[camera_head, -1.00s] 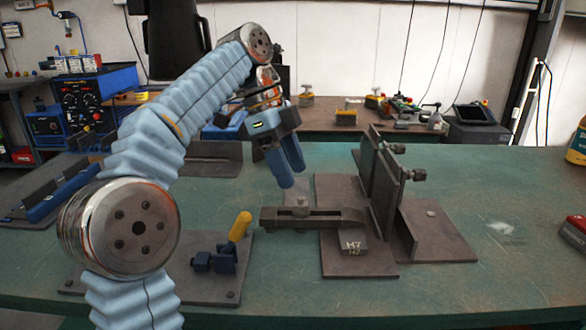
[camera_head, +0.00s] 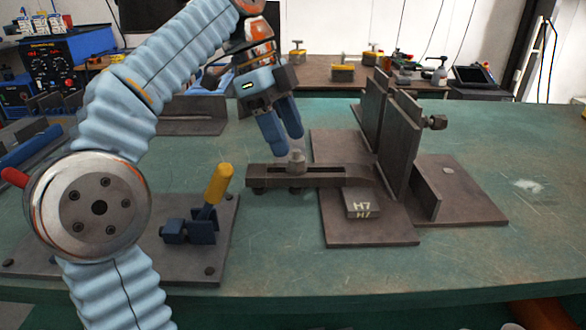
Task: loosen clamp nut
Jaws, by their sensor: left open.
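The clamp nut (camera_head: 297,158) stands on top of the dark strap clamp (camera_head: 330,177), near its left end. The strap's right end rests over a block marked H7 (camera_head: 362,204). My left gripper (camera_head: 284,146) points down with its two blue fingers apart, close above and around the left side of the nut. I cannot tell whether a finger touches the nut. The gripper holds nothing that I can see. My right gripper is not in view.
Upright steel plates (camera_head: 399,145) with a bolt stand on the base plate (camera_head: 455,195) right of the clamp. A yellow-handled toggle clamp (camera_head: 218,184) stands at left on another plate. The green table (camera_head: 480,265) is clear in front and at right.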

